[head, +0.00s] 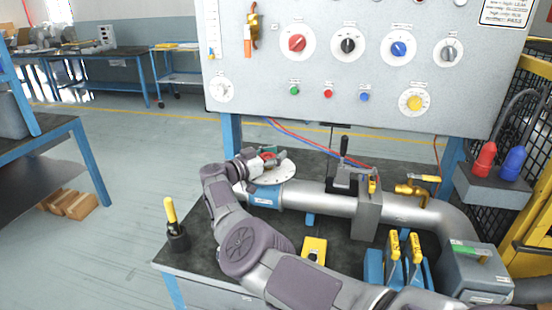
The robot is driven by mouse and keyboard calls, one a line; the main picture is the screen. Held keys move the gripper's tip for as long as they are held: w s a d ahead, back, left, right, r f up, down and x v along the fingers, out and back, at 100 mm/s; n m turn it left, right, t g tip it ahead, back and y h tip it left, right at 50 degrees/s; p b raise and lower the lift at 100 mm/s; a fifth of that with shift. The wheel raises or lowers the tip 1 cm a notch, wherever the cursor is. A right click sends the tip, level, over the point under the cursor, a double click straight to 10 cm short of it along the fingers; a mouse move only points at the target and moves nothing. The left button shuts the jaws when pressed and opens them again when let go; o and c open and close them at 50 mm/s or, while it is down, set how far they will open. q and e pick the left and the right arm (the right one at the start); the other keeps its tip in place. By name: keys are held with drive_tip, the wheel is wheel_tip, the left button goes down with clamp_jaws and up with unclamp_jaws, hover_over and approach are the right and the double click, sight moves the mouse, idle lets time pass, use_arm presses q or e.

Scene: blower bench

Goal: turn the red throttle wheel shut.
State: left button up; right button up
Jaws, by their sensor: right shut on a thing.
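The red throttle wheel (268,155) sits above a pale round plate (285,172) at the left end of the silver pipe (318,199). Only a small part of its red shows, as my gripper covers much of it. My right gripper (268,160) reaches over the bench from the lower right and is shut on the wheel. The wheel's angle cannot be made out. My left gripper is not in view.
A control panel (375,85) with knobs stands behind the bench. A black-handled gate (345,175), a brass valve (415,190) and yellow-handled tools (393,248) stand right of the wheel. A yellow-handled tool in a black holder (177,237) stands at the left corner.

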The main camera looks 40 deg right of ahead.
drive_tip(key=shift+a+f, duration=0.3)
drive_tip(key=shift+f, duration=0.15)
drive_tip(key=o, duration=0.9)
drive_tip(key=shift+c, duration=0.2)
drive_tip(key=shift+o, duration=0.6)
drive_tip(key=shift+a+r, duration=0.15)
drive_tip(key=shift+r, duration=0.2)
drive_tip(key=s+a, duration=0.1)
drive_tip(key=a, duration=1.1)
drive_tip(key=shift+s, duration=0.1)
